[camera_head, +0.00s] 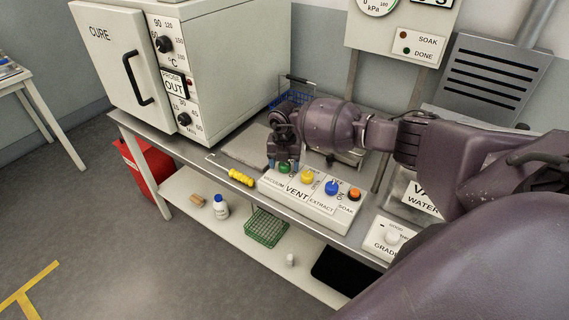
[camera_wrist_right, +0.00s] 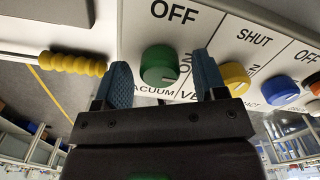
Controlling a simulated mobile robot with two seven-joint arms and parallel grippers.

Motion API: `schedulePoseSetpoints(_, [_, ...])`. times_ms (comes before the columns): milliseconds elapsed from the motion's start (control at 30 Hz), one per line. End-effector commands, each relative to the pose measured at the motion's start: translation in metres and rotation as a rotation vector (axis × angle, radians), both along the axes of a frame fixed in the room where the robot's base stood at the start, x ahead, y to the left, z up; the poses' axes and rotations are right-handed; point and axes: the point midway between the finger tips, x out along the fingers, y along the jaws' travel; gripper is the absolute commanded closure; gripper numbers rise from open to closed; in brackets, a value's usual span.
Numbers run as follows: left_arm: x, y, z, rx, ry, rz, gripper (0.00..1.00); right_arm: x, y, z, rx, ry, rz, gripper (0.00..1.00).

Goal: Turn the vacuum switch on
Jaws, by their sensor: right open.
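The vacuum switch is a green knob (camera_head: 285,169) at the left end of the white sloped control box (camera_head: 309,209). In the right wrist view the green knob (camera_wrist_right: 159,65) has OFF above it, ON to its right and VACUUM below. I cannot tell which mark it points to. My right gripper (camera_head: 283,163) is right at the knob, pointing down. In the wrist view its two blue fingers (camera_wrist_right: 164,80) are open, one on each side of the knob, with visible gaps. The fingers partly hide the knob in the head view. My left gripper is not in view.
Yellow (camera_head: 307,176), blue (camera_head: 332,187) and orange (camera_head: 354,194) controls sit along the same box. A yellow-handled hook tool (camera_head: 240,177) lies left of the box. The CURE oven (camera_head: 200,60) stands behind left. A blue basket (camera_head: 293,93) is behind the gripper.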

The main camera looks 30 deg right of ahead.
Motion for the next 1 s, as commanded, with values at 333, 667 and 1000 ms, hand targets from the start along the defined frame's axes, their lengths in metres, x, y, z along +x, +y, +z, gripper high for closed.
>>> schedulePoseSetpoints(333, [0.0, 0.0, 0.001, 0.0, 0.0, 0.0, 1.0, 0.001, -0.001, 0.057, -0.003, -0.004, 0.0, 0.35])
schedulePoseSetpoints(667, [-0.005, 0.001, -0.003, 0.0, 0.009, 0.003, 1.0, 0.0, 0.0, 0.099, 0.0, -0.001, -0.001, 0.35])
schedulePoseSetpoints(1000, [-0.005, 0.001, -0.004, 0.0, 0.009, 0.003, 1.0, 0.0, 0.0, 0.105, 0.0, -0.001, -0.001, 0.35])
